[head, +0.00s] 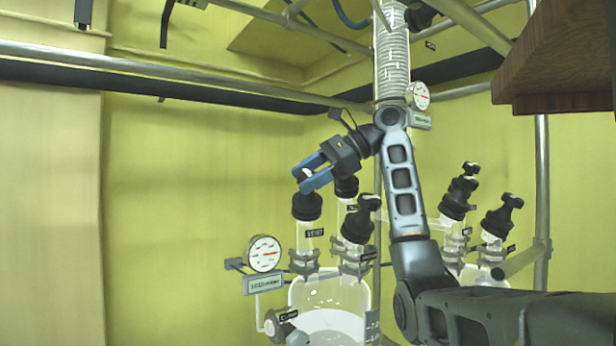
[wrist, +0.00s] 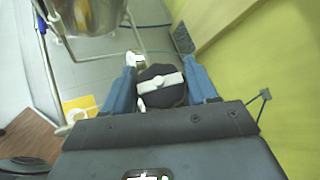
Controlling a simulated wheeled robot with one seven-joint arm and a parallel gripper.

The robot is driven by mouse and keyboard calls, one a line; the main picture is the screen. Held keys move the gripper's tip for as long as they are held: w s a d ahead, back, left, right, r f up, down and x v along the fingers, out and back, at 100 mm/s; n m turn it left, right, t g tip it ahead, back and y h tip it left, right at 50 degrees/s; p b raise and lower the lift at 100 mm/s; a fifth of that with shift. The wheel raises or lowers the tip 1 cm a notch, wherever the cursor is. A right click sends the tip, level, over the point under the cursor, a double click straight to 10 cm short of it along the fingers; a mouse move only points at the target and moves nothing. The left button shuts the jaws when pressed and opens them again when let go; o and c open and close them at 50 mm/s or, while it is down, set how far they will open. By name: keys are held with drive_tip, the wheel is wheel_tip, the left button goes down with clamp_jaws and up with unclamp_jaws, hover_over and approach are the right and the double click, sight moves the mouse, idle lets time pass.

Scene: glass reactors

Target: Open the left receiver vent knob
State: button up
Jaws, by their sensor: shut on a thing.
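The left glass receiver (head: 330,298) stands low in the middle of the head view, with several black-capped necks on top. My gripper (head: 303,179) reaches in from the right, its blue fingers at the top of the leftmost black cap (head: 306,207). In the wrist view a black round knob (wrist: 162,97) with a pale bar (wrist: 161,83) across its top sits between the two blue fingers of my gripper (wrist: 160,76). The gripper is shut on this vent knob. The fingers partly hide the knob's top in the head view.
A pressure gauge (head: 265,253) with a label plate stands left of the receiver. Another black-capped neck (head: 357,222) is close right of the fingers. A second receiver's knobs (head: 460,192) are farther right. A metal rail (head: 180,72) crosses above. A wooden shelf (head: 556,75) juts in upper right.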

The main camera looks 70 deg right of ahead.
drive_tip(key=n+g+y, duration=0.2)
drive_tip(key=n+g, duration=0.2)
drive_tip(key=shift+n+g, duration=0.4)
drive_tip(key=n+g, duration=0.3)
drive_tip(key=g, duration=0.1)
drive_tip(key=shift+n, duration=0.3)
drive_tip(key=shift+a+n+g, duration=0.1)
drive_tip(key=shift+n+g, duration=0.2)
drive_tip(key=shift+g, duration=0.2)
drive_tip(key=o, duration=1)
drive_tip(key=shift+c, duration=0.2)
drive_tip(key=shift+r, duration=0.1)
